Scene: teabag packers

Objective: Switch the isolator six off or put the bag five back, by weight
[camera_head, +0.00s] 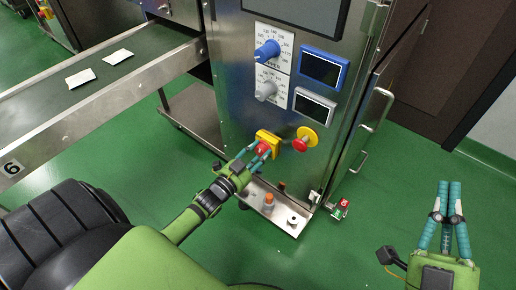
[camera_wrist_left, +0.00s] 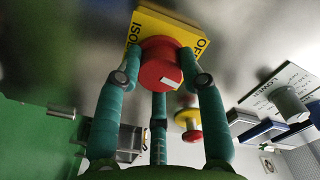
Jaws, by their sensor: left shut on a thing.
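The isolator is a red knob (camera_wrist_left: 162,70) on a yellow plate (camera_wrist_left: 148,22), with part of "ISO" and "OFF" readable in the left wrist view. A short white mark shows on the knob's face. My left gripper (camera_head: 264,150) is shut on the knob, its teal fingers around it; the head view also shows the knob between them. My right gripper (camera_head: 449,190) is empty, fingertips together, above the floor.
A red mushroom button on a yellow base (camera_head: 302,141) sits just right of the isolator. Above are a blue dial (camera_head: 267,51), a grey dial (camera_head: 265,90) and two small screens. A metal ledge (camera_head: 283,217) with small posts juts out below.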

